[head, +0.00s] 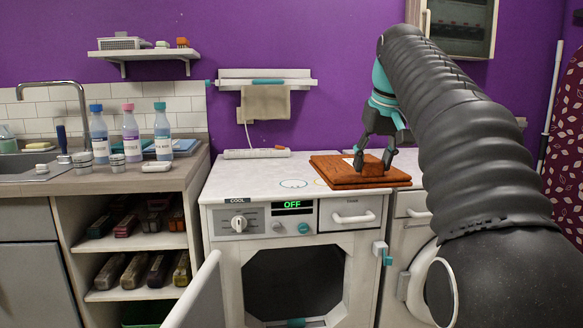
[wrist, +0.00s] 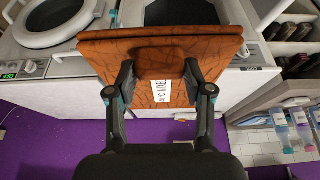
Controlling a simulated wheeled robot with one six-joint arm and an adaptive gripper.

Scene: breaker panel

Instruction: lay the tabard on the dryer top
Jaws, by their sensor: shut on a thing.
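The tabard (head: 335,172) is a folded, flat, orange-brown bundle with dark markings and a raised middle part. It is level at the right end of the dryer top (head: 240,182), its right edge at or slightly past the dryer's right side. I cannot tell whether it rests fully or hovers slightly. My gripper (head: 373,160) points down and is shut on the raised part. In the wrist view, the tabard (wrist: 110,50) spreads beyond both fingers of my gripper (wrist: 162,78), with a white label between them. The dryer shows a green OFF display.
A white power strip (head: 256,153) lies at the dryer's back, below a wall rack with a hanging beige cloth (head: 265,103). Several bottles (head: 131,135) stand on the left counter. The dryer top's left part is clear.

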